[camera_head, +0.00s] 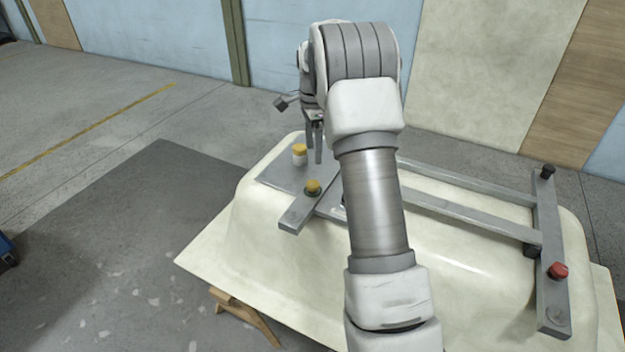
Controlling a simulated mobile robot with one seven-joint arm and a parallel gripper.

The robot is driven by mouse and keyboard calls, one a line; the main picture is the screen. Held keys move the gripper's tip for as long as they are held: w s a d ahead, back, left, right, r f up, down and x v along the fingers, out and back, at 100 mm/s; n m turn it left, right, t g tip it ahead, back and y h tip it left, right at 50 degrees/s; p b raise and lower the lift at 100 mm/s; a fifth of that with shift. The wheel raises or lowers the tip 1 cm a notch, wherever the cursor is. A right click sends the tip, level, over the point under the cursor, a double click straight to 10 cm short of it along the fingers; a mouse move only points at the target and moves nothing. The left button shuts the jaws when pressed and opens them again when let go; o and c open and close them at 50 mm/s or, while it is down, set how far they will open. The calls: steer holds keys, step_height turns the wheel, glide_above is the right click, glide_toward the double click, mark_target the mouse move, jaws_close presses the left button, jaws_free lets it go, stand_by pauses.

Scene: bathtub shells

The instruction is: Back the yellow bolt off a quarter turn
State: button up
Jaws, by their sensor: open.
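The yellow bolt (313,187) has a dark yellow head and sits on a short grey crossbar (297,215) of a metal frame. The frame lies on an upturned cream bathtub shell (235,235). My gripper (316,145) points down above the frame's far left end, with its fingers apart and nothing seen between them. In the picture it is above the yellow bolt and apart from it. My own arm hides part of the frame to the right of the bolt.
A red bolt (558,271) and a black bolt (547,172) sit on the right crossbar (551,300). Wooden trestle legs (245,315) show below the shell.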

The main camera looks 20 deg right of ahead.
mark_target(313, 183)
step_height(313, 183, down, 11)
steer(key=shift+f+b, duration=0.1)
steer(key=shift+b, duration=0.35)
jaws_close()
